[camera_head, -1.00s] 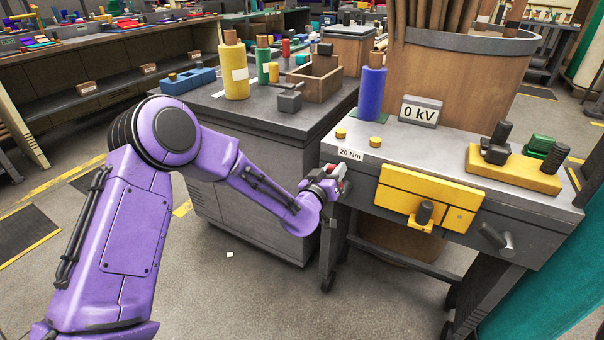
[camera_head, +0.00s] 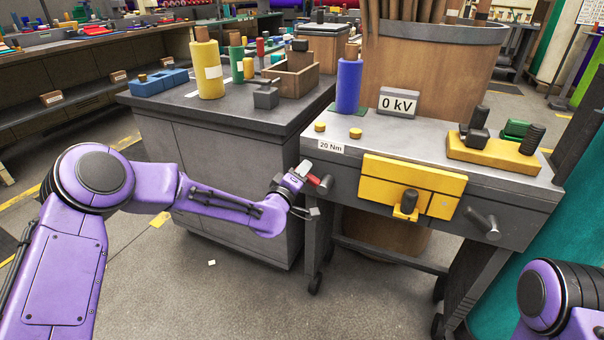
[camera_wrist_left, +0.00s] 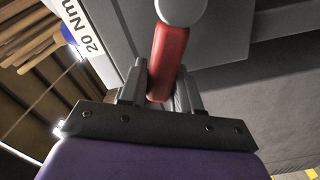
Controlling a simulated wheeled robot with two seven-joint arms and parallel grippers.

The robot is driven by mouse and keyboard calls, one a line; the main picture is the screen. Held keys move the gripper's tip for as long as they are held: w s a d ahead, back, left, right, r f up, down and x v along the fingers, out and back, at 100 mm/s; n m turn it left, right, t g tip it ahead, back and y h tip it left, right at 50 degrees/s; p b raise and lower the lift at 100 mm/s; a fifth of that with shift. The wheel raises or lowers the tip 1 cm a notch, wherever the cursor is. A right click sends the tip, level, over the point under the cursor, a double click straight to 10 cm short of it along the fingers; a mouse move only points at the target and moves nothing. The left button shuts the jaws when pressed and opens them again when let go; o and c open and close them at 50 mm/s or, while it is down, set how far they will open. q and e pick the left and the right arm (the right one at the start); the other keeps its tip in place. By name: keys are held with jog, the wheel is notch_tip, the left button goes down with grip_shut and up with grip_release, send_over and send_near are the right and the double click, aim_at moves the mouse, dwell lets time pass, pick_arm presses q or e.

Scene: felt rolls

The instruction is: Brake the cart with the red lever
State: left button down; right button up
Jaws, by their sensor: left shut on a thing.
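The red lever (camera_head: 314,180) is at the left end of the grey cart (camera_head: 440,205), below the "20 Nm" label (camera_head: 331,147). My left gripper (camera_head: 300,178) is at the lever. In the left wrist view the red lever (camera_wrist_left: 167,55) runs between the two fingers of my left gripper (camera_wrist_left: 160,95), which are shut on it. A grey round end (camera_wrist_left: 181,10) tops the lever there. My right arm (camera_head: 560,300) shows only in part at the lower right; its gripper is out of view.
A dark workbench (camera_head: 225,105) with yellow, green and other rolls stands left of the cart. The cart carries a blue roll (camera_head: 349,85), a "0 kV" sign (camera_head: 398,102) and a yellow block with dark knobs (camera_head: 492,149).

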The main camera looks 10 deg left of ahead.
pick_arm(q)
jog(key=shift+f, duration=0.1)
dwell(0.5)
jog(key=c, duration=0.9)
grip_release()
jog(key=s, duration=0.3)
jog(key=s+a, duration=0.1)
jog(key=s, duration=0.3)
jog(key=s+p, duration=0.1)
jog(key=s, duration=0.2)
jog(key=shift+s+a, duration=0.2)
jog(key=shift+a, duration=0.15)
